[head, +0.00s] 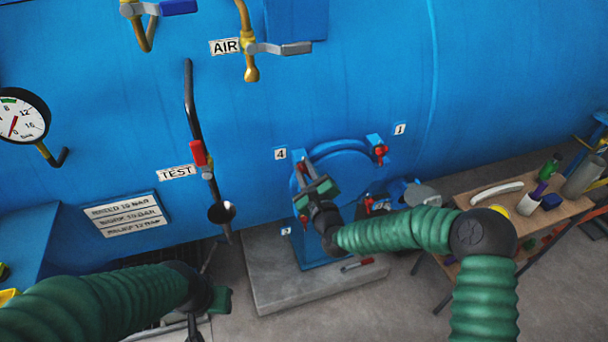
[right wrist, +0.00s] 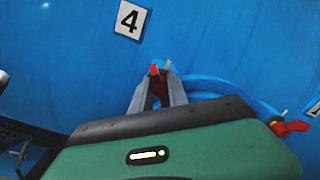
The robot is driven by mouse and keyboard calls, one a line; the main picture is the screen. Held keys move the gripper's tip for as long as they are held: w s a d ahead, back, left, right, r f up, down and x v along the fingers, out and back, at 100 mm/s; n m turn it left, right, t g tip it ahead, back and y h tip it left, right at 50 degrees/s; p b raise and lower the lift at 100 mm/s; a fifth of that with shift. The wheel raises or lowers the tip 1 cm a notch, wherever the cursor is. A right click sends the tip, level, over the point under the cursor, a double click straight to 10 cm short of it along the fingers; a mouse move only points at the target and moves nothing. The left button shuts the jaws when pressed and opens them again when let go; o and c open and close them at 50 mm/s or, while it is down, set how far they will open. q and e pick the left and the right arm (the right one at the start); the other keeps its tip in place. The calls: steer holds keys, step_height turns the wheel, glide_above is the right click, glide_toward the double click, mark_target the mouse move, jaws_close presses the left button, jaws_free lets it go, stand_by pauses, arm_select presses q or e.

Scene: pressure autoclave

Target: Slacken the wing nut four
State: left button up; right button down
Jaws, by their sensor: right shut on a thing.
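The round blue hatch (head: 345,172) sits low on the big blue vessel, with red wing nuts around its rim. My right gripper (head: 304,168) is at the hatch's upper left, beside the label 4 (head: 280,153). In the right wrist view, its two grey fingers (right wrist: 157,90) are shut on the red wing nut four (right wrist: 155,71), just below the label 4 (right wrist: 130,19). The fingers and the gripper body hide part of the nut and its bolt. My left gripper (head: 216,298) is at the lower left, away from the hatch; its fingers do not show clearly.
Wing nut one (head: 380,151) is at the hatch's upper right. A wooden bench (head: 545,215) with bottles stands at right. The test pipe with a red handle (head: 198,153) is left of the hatch.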

steer(key=n+b, duration=0.2)
steer(key=n, duration=0.1)
steer(key=shift+a+f+n+b, duration=0.1)
steer(key=shift+f+n+b, duration=0.05)
steer(key=shift+n+b, duration=0.2)
steer(key=n+b, duration=0.2)
steer(key=n, duration=0.1)
steer(key=shift+f+n, duration=0.1)
steer(key=shift+n, duration=0.25)
steer(key=n+b, duration=0.5)
steer(key=n, duration=0.1)
steer(key=shift+f, duration=0.2)
steer(key=n+b, duration=0.2)
steer(key=n, duration=0.1)
steer(key=n+b, duration=0.2)
steer(key=shift+s+f+n, duration=0.1)
steer(key=shift+f+n, duration=0.1)
steer(key=shift+n, duration=0.2)
steer(key=shift+n+b, duration=1.25)
steer(key=shift+n, duration=0.45)
steer(key=c, duration=1.3)
jaws_free()
steer(key=shift+r, duration=0.2)
